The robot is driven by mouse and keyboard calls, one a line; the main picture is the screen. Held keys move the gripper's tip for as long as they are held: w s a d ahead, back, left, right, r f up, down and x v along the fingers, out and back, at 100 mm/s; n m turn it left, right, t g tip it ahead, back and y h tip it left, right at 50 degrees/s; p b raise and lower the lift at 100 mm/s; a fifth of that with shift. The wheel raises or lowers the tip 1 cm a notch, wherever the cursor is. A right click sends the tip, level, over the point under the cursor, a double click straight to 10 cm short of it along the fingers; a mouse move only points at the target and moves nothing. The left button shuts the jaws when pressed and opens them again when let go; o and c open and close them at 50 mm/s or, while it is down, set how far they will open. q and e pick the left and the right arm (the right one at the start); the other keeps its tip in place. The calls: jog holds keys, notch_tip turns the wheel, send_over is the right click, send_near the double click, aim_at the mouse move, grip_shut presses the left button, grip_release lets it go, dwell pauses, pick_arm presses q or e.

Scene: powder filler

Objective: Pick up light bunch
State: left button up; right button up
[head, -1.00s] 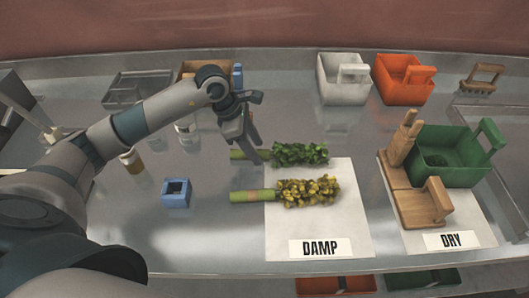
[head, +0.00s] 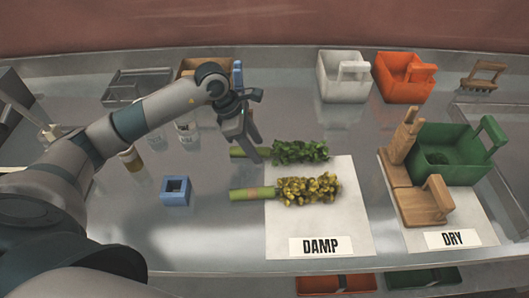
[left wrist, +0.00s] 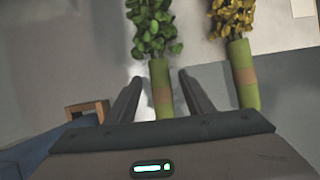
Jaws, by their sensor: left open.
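Two bunches with green stems lie side by side, leaves over the white DAMP mat (head: 350,225). The far one is a green leafy bunch (head: 298,152); the near one is a yellow-brown bunch (head: 308,190). I cannot tell from looks which is the light one. My left gripper (head: 255,156) is open at the stem end of the green bunch. In the left wrist view the green bunch (left wrist: 153,25) has its stem between the two open fingers (left wrist: 160,80), with gaps on both sides. The yellow-brown bunch (left wrist: 240,70) lies right of the fingers. My right gripper is not in view.
A blue square holder (head: 176,191) stands left of the near bunch. Jars (head: 130,159) stand behind it. The DRY mat (head: 465,215) carries a green crate (head: 455,160) and wooden tools. White (head: 343,85) and orange (head: 403,85) crates stand at the back.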

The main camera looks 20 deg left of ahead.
pick_arm(q)
jog(key=shift+f, duration=0.1)
dwell(0.6)
jog(key=c, duration=1.2)
